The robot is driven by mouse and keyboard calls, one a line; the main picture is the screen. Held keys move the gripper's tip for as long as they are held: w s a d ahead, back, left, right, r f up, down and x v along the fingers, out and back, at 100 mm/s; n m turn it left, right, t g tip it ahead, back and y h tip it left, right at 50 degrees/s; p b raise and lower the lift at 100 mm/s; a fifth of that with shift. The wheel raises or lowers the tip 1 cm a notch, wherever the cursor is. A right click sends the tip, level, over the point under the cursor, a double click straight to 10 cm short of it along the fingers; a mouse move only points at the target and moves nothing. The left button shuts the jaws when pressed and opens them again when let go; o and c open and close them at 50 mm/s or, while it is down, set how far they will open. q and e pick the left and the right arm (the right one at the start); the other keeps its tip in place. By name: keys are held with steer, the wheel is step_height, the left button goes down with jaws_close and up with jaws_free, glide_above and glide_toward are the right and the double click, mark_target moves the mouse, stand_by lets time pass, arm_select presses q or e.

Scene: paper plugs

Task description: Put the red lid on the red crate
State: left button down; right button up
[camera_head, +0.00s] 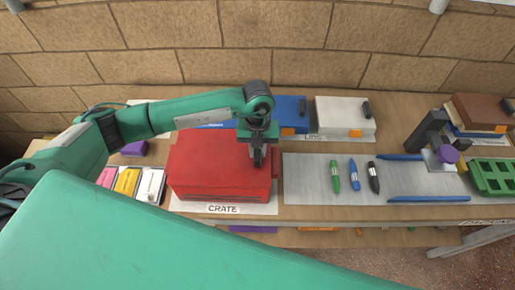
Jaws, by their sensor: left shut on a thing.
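The red crate (218,191) stands on the white mat marked CRATE, left of the middle of the bench. The red lid (205,152) covers its top; I cannot tell whether it touches the rim all round. My left gripper (257,161) reaches down at the right part of the lid. It is shut on the lid, apparently at a dark handle that the fingers mostly hide. My right gripper is not in view.
Green, blue and black markers (353,175) lie on a grey mat to the right. A dark stand with a purple knob (447,154) and a green tray (494,177) are farther right. Coloured packs (127,181) stand left of the crate.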

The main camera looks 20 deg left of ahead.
arm_select(q)
steer(key=shift+f, duration=0.2)
steer(key=shift+f+b, duration=0.35)
steer(key=shift+b, duration=0.15)
steer(key=c, duration=1.2)
jaws_free()
step_height(320, 180, up, 14)
steer(key=w+b, duration=0.1)
steer(key=b, duration=0.3)
steer(key=shift+w+a, duration=0.2)
steer(key=shift+w, duration=0.15)
steer(key=shift+f, duration=0.15)
